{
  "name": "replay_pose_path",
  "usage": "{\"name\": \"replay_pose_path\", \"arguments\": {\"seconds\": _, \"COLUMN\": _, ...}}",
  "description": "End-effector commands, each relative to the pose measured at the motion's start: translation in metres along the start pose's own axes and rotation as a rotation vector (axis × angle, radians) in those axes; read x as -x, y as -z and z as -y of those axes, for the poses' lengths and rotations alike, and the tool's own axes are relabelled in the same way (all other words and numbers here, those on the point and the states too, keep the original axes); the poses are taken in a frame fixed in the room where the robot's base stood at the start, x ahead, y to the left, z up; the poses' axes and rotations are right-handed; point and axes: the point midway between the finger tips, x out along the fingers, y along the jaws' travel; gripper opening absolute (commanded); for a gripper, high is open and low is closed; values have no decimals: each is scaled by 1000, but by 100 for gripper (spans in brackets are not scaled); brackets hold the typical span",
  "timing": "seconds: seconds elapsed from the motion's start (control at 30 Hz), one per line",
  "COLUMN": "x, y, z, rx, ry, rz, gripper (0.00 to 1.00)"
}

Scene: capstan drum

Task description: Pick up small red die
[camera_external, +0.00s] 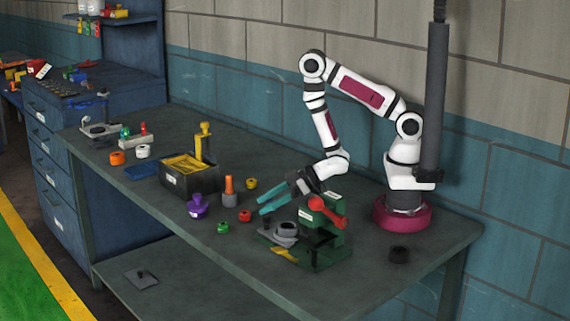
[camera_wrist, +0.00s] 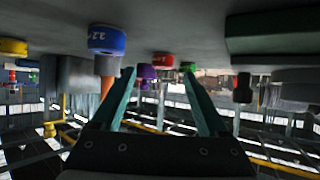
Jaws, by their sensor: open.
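The small red die (camera_external: 245,216) is a short round piece lying on the workbench, just left of my gripper in the external view. It also shows in the wrist view (camera_wrist: 163,60), where the bench is at the top, with a white mark on its side. My gripper (camera_external: 262,204) has two teal fingers that are spread apart with nothing held between them. In the wrist view the red die appears between the two fingertips (camera_wrist: 159,72), beyond them. It looks apart from both fingers.
A green press (camera_external: 320,240) with a red handle stands close right of my gripper. Near the die are a green piece (camera_external: 223,228), a purple piece (camera_external: 197,207), an orange-handled tool (camera_external: 229,187) and a yellow piece (camera_external: 251,183). A dark box (camera_external: 190,183) stands farther left.

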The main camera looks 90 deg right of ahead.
Motion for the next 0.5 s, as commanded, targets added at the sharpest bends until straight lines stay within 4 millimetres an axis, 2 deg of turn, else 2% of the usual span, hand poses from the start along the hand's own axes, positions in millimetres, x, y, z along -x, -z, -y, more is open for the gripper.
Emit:
{"name": "replay_pose_path", "arguments": {"seconds": 0.07, "x": -5, "y": -2, "z": 3, "rx": 10, "ry": 11, "rz": -17, "gripper": 77}}
{"name": "replay_pose_path", "arguments": {"seconds": 0.3, "x": -43, "y": 0, "z": 4, "rx": 14, "ry": 14, "rz": -22, "gripper": 77}}
{"name": "replay_pose_path", "arguments": {"seconds": 0.5, "x": -50, "y": 0, "z": 4, "rx": 13, "ry": 14, "rz": -21, "gripper": 77}}
